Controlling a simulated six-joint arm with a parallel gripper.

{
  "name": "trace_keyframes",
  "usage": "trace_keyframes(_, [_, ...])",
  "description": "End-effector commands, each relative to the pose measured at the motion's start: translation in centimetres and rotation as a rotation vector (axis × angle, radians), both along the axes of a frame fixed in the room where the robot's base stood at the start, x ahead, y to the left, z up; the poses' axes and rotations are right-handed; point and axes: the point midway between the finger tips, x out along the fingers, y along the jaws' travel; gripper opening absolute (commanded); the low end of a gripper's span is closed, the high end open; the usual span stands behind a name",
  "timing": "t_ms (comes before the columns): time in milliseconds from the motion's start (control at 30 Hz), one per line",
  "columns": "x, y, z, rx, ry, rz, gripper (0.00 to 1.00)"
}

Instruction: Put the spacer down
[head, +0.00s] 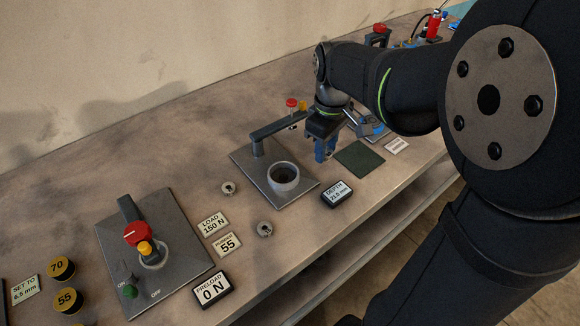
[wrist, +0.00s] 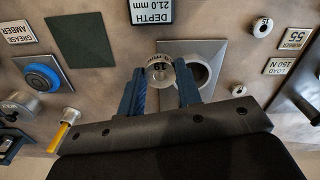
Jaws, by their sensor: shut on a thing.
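My gripper (head: 324,155) is over the bench between the cup fixture and a dark green mat (head: 359,158). In the wrist view its blue fingers (wrist: 161,80) are shut on the spacer (wrist: 159,71), a small pale metal ring with dark marking that I cannot read surely. The spacer overlaps the edge of the metal cup (wrist: 198,73) in that view; its height above the plate is unclear. I cannot make the spacer out in the head view. The cup (head: 284,178) stands open on its grey plate (head: 252,163). The mat also shows bare in the wrist view (wrist: 80,44).
A depth display (head: 336,194) stands in front of the plate. Two small metal rings (head: 228,188) (head: 264,228) lie left of it. A press with a red knob (head: 137,233), label cards and yellow-topped tins (head: 62,268) are farther left. A blue round item (wrist: 41,77) is beside the mat.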

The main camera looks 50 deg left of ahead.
Motion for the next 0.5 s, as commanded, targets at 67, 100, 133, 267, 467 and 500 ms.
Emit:
trace_keyframes(67, [-1.3,1.5,-1.2,-0.004,0.002,0.008,0.06])
trace_keyframes(100, [-1.9,2.2,-1.8,-0.004,0.002,0.008,0.06])
trace_keyframes(133, [-2.4,2.8,-2.2,-0.005,0.002,0.008,0.06])
trace_keyframes(267, [-4.2,5.1,-3.9,-0.003,0.001,0.007,0.06])
trace_keyframes(467, [-5.9,7.4,-5.7,-0.001,0.001,0.003,0.06])
trace_keyframes(500, [-6.1,7.6,-5.8,0.0,0.0,0.002,0.06])
